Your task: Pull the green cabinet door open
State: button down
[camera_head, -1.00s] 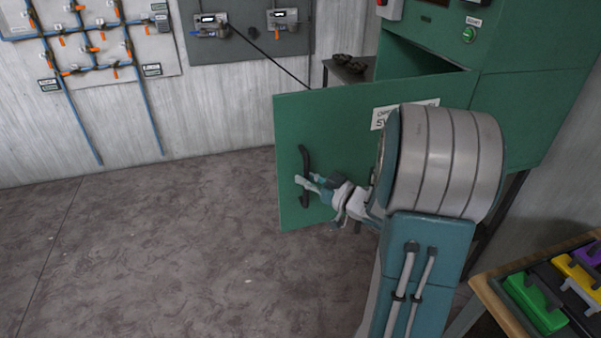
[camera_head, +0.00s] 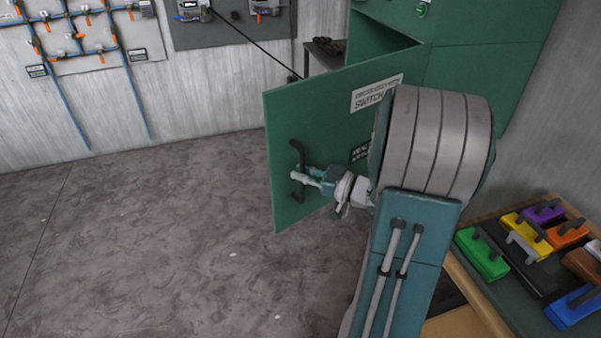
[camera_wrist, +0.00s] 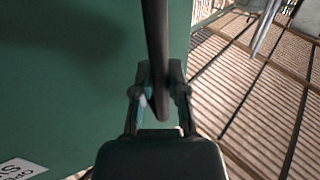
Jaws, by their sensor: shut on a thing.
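The green cabinet door (camera_head: 300,118) stands swung out from the green cabinet (camera_head: 470,75), with a dark gap behind its top edge. A black bar handle (camera_head: 297,155) is fixed near its free left edge. My gripper (camera_head: 300,176) is shut on the handle, around its lower middle part. In the wrist view the handle (camera_wrist: 157,45) runs down between the two fingers of my gripper (camera_wrist: 160,85), with the green door (camera_wrist: 70,80) to the left. My arm hides the right part of the door.
A bench (camera_head: 470,300) with several coloured handled blocks stands at the lower right. A wall panel with blue pipes (camera_head: 85,35) is at the upper left. A dark thin line crosses behind the door top. The floor (camera_head: 150,240) left of the door is clear.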

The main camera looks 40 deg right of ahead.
jog(key=c, duration=0.6)
grip_release()
jog(key=shift+c, duration=0.2)
jog(key=shift+d, duration=0.1)
jog(key=v, duration=1.2)
jog(key=shift+s, duration=0.1)
